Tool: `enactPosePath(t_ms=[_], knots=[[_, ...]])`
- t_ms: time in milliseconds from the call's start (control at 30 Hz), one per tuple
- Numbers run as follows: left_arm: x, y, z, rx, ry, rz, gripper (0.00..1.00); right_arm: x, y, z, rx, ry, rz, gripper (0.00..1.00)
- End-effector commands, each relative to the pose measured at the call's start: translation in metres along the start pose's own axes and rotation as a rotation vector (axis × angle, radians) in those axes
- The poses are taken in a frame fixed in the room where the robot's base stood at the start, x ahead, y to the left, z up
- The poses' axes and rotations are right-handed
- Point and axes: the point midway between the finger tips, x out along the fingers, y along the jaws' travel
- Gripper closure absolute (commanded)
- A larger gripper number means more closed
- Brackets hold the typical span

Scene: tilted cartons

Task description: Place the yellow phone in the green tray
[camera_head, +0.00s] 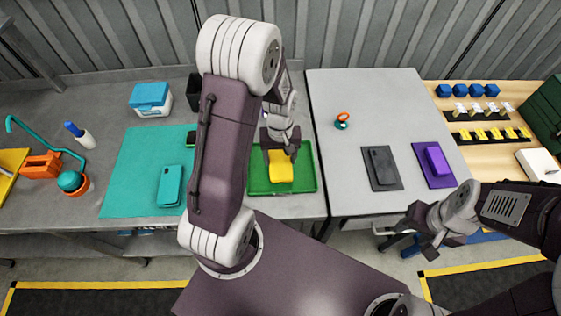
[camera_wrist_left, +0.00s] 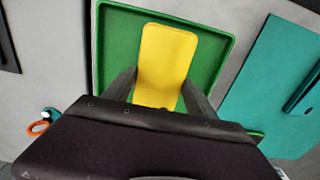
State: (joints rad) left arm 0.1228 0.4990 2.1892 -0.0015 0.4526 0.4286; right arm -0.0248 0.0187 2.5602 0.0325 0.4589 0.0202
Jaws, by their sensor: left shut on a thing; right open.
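The yellow phone (camera_head: 280,168) is at my left gripper (camera_head: 280,155), over the green tray (camera_head: 308,181) in the head view. The left gripper is shut on the phone. In the left wrist view the phone (camera_wrist_left: 166,62) lies between the two fingers (camera_wrist_left: 155,92), with the green tray (camera_wrist_left: 115,40) behind it. I cannot tell whether the phone touches the tray floor. The left arm hides part of the tray's left side in the head view. My right gripper (camera_head: 428,228) is open and empty, in front of the right table.
A teal phone (camera_head: 170,185) lies on a teal mat (camera_head: 140,160) left of the tray. A dark phone (camera_head: 381,165) and a purple phone (camera_head: 436,161) lie on mats on the grey table (camera_head: 350,100). An orange-and-teal object (camera_head: 342,120) stands behind them. A blue-and-white box (camera_head: 151,98) stands at the back left.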

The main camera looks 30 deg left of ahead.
Motion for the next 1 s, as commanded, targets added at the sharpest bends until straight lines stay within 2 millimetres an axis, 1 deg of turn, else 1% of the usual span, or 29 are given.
enactPosePath(t_ms=[100,200,267,400,500,733,867,900,933,967,1000], knots=[[0.005,0.001,-0.008,-0.001,-0.001,0.0,0.93,-0.001,0.0,0.0,0.0,0.0,0.0,0.52],[0.006,0.002,-0.009,-0.001,0.0,0.0,0.93,-0.001,0.0,0.0,0.0,0.0,0.0,0.52],[0.01,0.002,-0.009,-0.001,-0.001,0.0,0.93,-0.001,0.0,0.0,0.0,0.0,0.0,0.52],[0.035,0.001,-0.008,0.0,-0.005,-0.002,0.93,-0.003,0.0,0.0,0.0,0.0,0.0,0.52],[0.045,0.001,-0.008,0.0,-0.002,-0.001,0.93,-0.004,0.0,0.0,0.0,0.0,0.0,0.52],[0.046,0.002,-0.009,0.0,0.001,0.001,0.93,-0.003,0.0,0.0,0.0,0.0,0.0,0.52],[0.05,0.002,-0.009,0.0,0.001,0.0,0.93,0.0,0.0,0.0,0.0,0.0,0.0,0.52],[0.049,0.002,-0.009,0.0,0.001,0.0,0.27,-0.001,0.0,0.0,0.0,0.0,0.0,0.52],[0.049,0.002,-0.009,0.0,0.001,0.0,0.18,-0.001,0.0,0.0,0.0,0.0,0.0,0.52],[0.049,0.002,-0.009,0.0,0.001,0.0,0.13,-0.001,0.0,0.0,0.0,0.0,0.0,0.52],[0.049,0.002,-0.009,0.0,0.0,0.0,0.13,-0.001,0.0,0.0,0.0,0.0,0.0,0.52]])
